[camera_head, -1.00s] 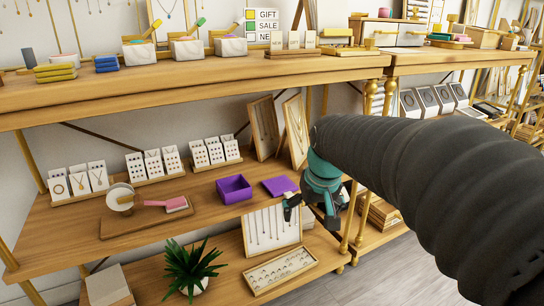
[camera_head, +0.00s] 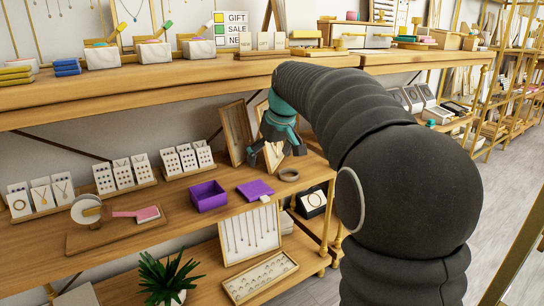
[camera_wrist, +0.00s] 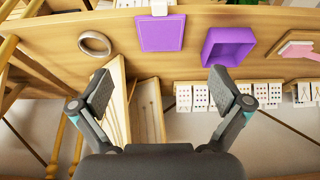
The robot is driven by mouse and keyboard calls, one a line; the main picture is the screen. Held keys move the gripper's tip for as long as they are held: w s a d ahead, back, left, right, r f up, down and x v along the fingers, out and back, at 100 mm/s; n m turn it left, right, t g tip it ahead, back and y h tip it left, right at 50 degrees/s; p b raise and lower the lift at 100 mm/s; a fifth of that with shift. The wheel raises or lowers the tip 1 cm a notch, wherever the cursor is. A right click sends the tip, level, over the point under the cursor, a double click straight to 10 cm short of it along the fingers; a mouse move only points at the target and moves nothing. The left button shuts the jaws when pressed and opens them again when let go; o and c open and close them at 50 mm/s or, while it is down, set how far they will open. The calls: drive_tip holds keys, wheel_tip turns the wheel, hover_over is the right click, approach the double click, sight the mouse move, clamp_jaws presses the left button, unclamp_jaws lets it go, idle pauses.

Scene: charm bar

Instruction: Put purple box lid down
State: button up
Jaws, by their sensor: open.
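The purple lid (camera_head: 256,190) lies flat on the middle wooden shelf, just right of the open purple box (camera_head: 208,195). A small white tag (camera_head: 266,198) sits at its front edge. In the wrist view the lid (camera_wrist: 162,33) and the empty-looking box (camera_wrist: 228,47) lie beyond my fingers, apart from each other. My gripper (camera_head: 267,160) is above and behind the lid, near the leaning frames, and does not touch it. In the wrist view my gripper (camera_wrist: 161,90) has its fingers wide apart with nothing between them.
A grey ring (camera_head: 289,175) lies right of the lid. Wooden frames (camera_head: 234,133) lean behind. Earring cards (camera_head: 187,160) stand behind the box. A wooden board with a pink brush (camera_head: 136,214) lies left. The upper shelf (camera_head: 170,82) overhangs. A necklace display (camera_head: 250,236) stands below.

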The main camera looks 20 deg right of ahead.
sight(259, 192)
drive_tip(key=b+x, duration=0.2)
drive_tip(key=x, duration=1.1)
drive_tip(key=shift+w+a+f, duration=0.1)
drive_tip(key=shift+w+f, duration=0.1)
drive_tip(key=shift+f, duration=0.2)
drive_tip(key=c, duration=0.8)
